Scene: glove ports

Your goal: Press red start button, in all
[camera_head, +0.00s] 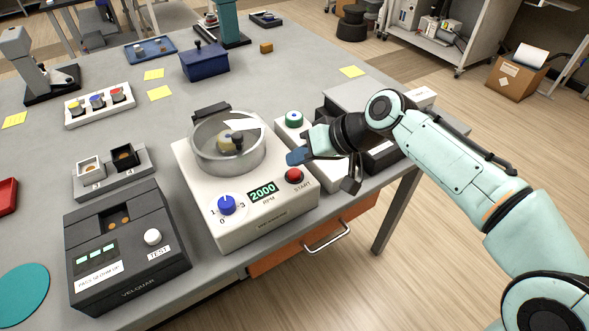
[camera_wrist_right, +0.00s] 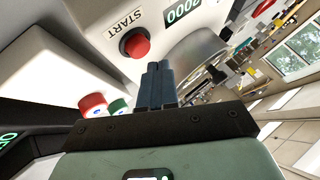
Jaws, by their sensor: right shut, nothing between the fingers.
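The red start button (camera_head: 294,175) sits at the front right of a white spinner machine (camera_head: 215,215), beside the word START and a green display reading 2000 RPM. My right gripper (camera_head: 297,157) is shut and empty, just behind and above the button in the head view, apart from it. In the right wrist view the red button (camera_wrist_right: 135,43) is left of the shut fingertips (camera_wrist_right: 158,68), with a gap visible. The machine's round bowl (camera_head: 228,145) stands behind the button. My left gripper is not in view.
A white box with a green button (camera_head: 294,119) stands to the machine's right, under my right arm. A black test box (camera_head: 125,245) is at the left. A blue knob (camera_head: 227,204) is at the machine's front left. The table edge runs along the front.

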